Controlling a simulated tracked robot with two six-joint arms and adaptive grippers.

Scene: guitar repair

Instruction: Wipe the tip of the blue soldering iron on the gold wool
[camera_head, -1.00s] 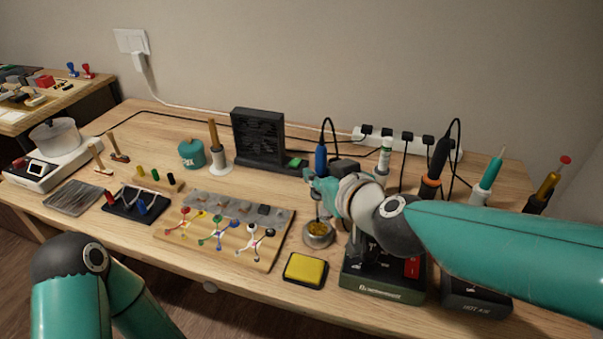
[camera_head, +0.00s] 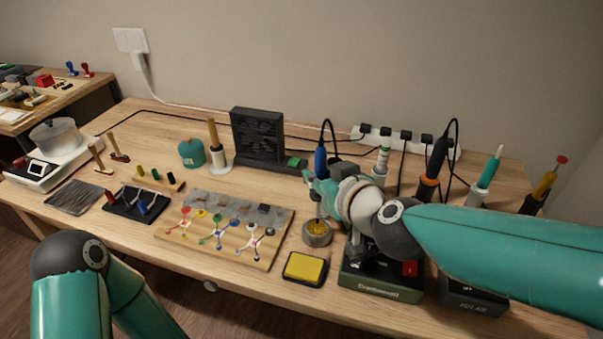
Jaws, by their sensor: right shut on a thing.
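The blue soldering iron (camera_head: 320,160) is held upright by my right gripper (camera_head: 318,182), which is shut on it. Its cable rises from the top of the handle and loops back. The iron's lower part runs down in front of or behind my fingers toward the gold wool (camera_head: 317,228), which sits in a small round metal holder on the bench. The tip is too small to make out, so I cannot tell whether it touches the wool. My left arm shows at the lower left, but its gripper is out of the picture.
A yellow sponge (camera_head: 304,268) in a black tray lies in front of the wool. A green-fronted soldering station (camera_head: 382,287) stands to the right, under my right arm. A wooden board (camera_head: 205,250) with coloured clips lies left. A black fan unit (camera_head: 258,137) stands behind.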

